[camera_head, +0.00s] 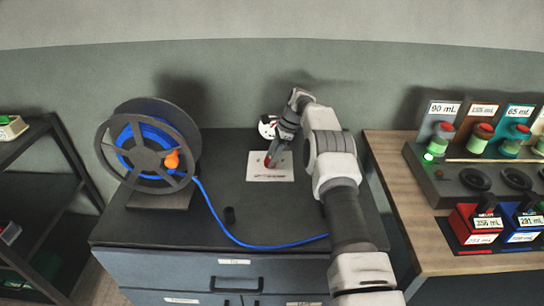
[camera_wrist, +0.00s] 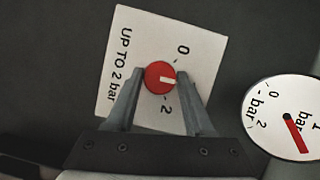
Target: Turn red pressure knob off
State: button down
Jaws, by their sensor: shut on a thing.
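The red pressure knob (camera_wrist: 160,77) sits on a white plate (camera_wrist: 125,40) printed "UP TO 2 bar", with marks 0 and 2. In the wrist view its white pointer line points right, between the 0 and the 2. My gripper (camera_wrist: 160,80) has a finger on each side of the knob and is shut on it. In the head view my gripper (camera_head: 272,157) comes down onto the plate (camera_head: 284,172), and the knob (camera_head: 267,161) shows only in part. A round white gauge (camera_wrist: 290,118) with a red needle is at the right of the wrist view; the needle points down and right.
The plate is on a dark cabinet top (camera_head: 215,220). A reel (camera_head: 150,150) with blue hose and an orange handle stands at left. The blue hose (camera_head: 235,240) runs along the front. A wooden table (camera_head: 400,190) with dispensers is at right.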

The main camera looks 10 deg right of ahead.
jog(key=shift+n, duration=0.5)
dwell(0.3)
jog(key=shift+c, duration=1.4)
grip_release()
jog(key=p+v, duration=0.4)
jog(key=v, duration=0.3)
jog(key=shift+w+r, duration=0.15)
jog(key=shift+r, duration=0.15)
